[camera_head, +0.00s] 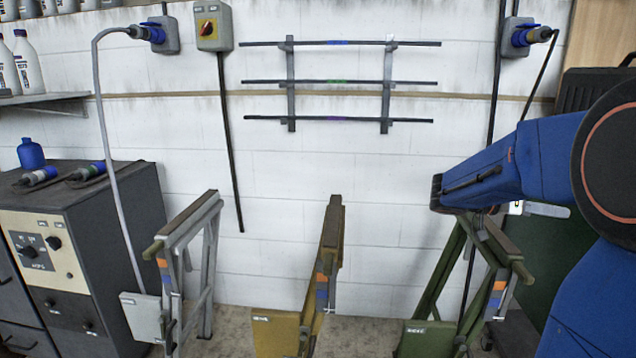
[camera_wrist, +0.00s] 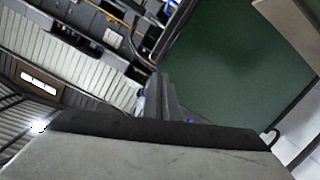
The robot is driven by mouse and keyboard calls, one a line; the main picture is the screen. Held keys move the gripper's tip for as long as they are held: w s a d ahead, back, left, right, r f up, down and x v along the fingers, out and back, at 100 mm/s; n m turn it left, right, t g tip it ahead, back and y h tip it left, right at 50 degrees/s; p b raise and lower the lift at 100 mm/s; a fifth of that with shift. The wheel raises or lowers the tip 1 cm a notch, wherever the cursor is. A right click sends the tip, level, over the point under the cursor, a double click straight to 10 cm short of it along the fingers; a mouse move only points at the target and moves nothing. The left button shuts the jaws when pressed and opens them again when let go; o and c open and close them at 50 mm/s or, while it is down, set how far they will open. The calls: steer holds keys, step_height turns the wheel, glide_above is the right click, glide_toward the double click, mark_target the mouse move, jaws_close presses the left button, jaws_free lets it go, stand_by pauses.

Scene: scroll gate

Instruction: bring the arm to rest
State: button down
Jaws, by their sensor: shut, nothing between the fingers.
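My arm, blue with dark joints (camera_head: 540,160), is folded at the right of the head view, in front of the wall and above the green trestle. My gripper (camera_wrist: 160,82) shows in the wrist view as dark fingers standing together past the grey and black wrist body, with nothing between them. In the head view my gripper is mostly hidden behind the blue arm link. I cannot tell from these frames whether the arm is moving.
A grey trestle (camera_head: 190,245), a yellow trestle (camera_head: 330,255) and a green trestle (camera_head: 435,270) stand along the wall. A wall rack (camera_head: 289,65) holds three rods. A dark cabinet (camera_head: 120,250) stands left. A green panel (camera_wrist: 235,55) fills the wrist view's upper right.

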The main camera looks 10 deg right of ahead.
steer(key=s+a+f+n+t+y, duration=0.3)
steer(key=s+a+f+n+y, duration=0.2)
steer(key=a, duration=0.6)
steer(key=s+a+f+n+t+y, duration=0.3)
steer(key=s+a+f+n+y, duration=0.2)
steer(key=a, duration=0.7)
steer(key=s+a+f+n+t+y, duration=0.3)
steer(key=s+a+f+n+y, duration=0.3)
steer(key=a, duration=0.5)
steer(key=shift+s+a+f, duration=0.2)
steer(key=shift+s+f, duration=0.3)
steer(key=shift+f, duration=0.2)
